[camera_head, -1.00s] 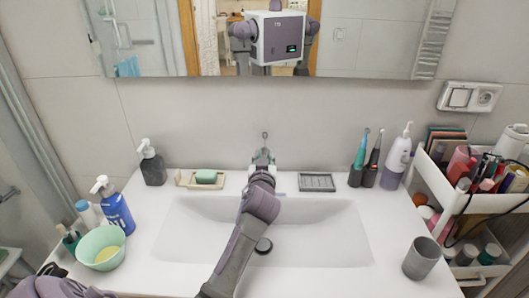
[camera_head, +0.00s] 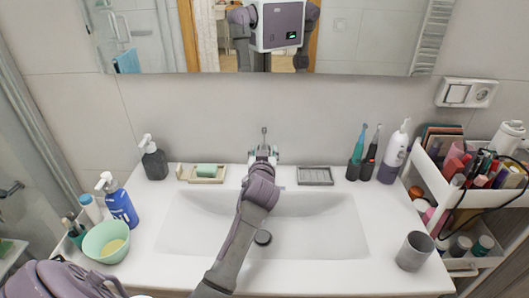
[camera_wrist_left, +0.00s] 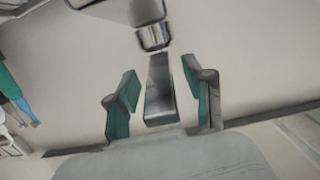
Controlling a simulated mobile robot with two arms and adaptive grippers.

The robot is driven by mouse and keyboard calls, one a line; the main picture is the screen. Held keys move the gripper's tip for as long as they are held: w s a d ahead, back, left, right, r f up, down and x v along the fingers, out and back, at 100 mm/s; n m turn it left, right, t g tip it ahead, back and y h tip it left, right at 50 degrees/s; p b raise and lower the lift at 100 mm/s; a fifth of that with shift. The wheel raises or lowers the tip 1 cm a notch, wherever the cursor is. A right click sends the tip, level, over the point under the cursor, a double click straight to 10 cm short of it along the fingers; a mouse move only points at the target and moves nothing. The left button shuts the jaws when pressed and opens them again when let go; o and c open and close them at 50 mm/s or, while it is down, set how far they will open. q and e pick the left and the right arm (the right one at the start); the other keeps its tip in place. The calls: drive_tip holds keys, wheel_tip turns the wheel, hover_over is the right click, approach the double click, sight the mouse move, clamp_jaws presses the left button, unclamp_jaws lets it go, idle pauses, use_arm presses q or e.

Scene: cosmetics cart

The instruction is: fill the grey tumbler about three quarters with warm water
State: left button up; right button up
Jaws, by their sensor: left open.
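The grey tumbler (camera_head: 415,251) stands upright on the right part of the white counter, apart from the basin. I cannot see into it well enough to tell what it holds. My left gripper (camera_head: 263,153) is at the tap behind the basin, with its arm reaching across the basin. In the left wrist view the tap's grey metal lever (camera_wrist_left: 160,92) lies between the two open, teal-padded fingers, with gaps on both sides. The tap's lever also shows just above the gripper in the head view (camera_head: 264,134). The gripper hides most of the tap body. My right gripper is not in view.
The basin (camera_head: 320,235) shows a dark drain and no visible water. A soap dish (camera_head: 202,179), grey tray (camera_head: 315,183) and dark dispenser (camera_head: 153,160) line the back. A blue bottle (camera_head: 121,206) and green bowl (camera_head: 96,250) stand left. A loaded cart (camera_head: 440,190) stands right.

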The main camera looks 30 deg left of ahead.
use_arm(q)
drive_tip(key=shift+s, duration=0.1)
drive_tip(key=v, duration=1.1)
drive_tip(key=shift+s+d, duration=0.25)
drive_tip(key=shift+d, duration=0.15)
